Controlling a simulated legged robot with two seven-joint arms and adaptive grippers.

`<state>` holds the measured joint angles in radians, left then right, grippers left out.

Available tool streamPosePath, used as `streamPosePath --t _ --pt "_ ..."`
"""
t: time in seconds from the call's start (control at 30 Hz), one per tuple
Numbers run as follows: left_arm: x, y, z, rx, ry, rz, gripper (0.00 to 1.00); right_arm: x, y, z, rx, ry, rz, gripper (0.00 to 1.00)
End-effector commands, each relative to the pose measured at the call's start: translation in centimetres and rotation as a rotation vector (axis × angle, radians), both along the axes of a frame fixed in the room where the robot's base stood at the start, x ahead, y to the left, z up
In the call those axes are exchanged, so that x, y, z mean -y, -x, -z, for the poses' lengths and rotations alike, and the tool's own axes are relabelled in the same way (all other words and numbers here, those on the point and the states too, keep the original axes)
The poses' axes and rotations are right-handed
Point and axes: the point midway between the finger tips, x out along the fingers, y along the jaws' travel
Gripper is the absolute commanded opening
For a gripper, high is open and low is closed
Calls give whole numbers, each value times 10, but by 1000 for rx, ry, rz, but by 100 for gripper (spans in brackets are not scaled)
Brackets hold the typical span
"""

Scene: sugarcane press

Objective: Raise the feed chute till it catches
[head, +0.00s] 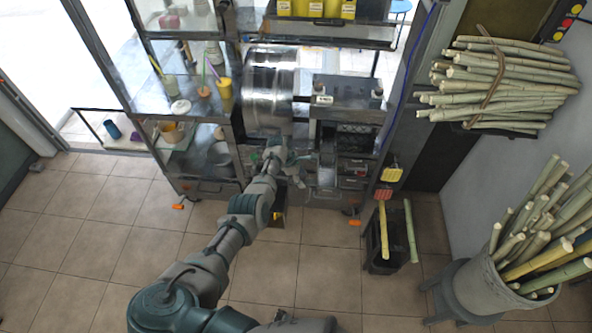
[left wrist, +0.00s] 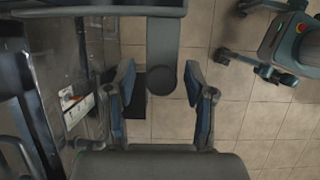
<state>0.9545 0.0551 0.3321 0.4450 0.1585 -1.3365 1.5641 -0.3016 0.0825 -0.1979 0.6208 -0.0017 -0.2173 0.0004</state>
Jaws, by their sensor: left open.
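The press (head: 345,105) stands in the middle of the counter, with a shiny metal drum (head: 270,88) on its left. My left arm reaches forward to the press front. My left gripper (head: 277,157) is just below the drum, left of a grey metal piece (head: 326,178) that may be the feed chute. In the left wrist view, my left gripper (left wrist: 158,86) is open. A flat grey bar (left wrist: 163,40) with a round dark end (left wrist: 162,78) shows between its fingers; I cannot tell whether they touch it. My right gripper is not in view.
A glass-sided shelf with cups stands left of the press. A dark bin (head: 388,240) with cane pieces stands at its lower right. A cane bundle (head: 500,82) lies on a wall rack, and a grey tub (head: 498,272) of cane stands at right. The tiled floor in front is clear.

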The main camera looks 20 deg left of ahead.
Motion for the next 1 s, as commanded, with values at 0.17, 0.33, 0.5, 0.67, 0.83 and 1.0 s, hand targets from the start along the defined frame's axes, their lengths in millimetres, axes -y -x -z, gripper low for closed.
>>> streamPosePath --t 0.17,0.33,0.5,0.67,0.83,1.0 --pt "-8 3 -19 3 -1 -2 54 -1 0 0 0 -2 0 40" --pt "-22 7 -53 2 -2 -2 54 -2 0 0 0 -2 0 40" --pt "-34 11 -84 -1 -1 -1 54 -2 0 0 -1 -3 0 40" --pt "-40 13 -98 -4 -1 0 54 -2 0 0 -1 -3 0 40" --pt "-42 14 -101 -5 -1 0 54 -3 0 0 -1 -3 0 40" --pt "-41 14 -101 -4 0 1 54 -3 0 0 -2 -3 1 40"
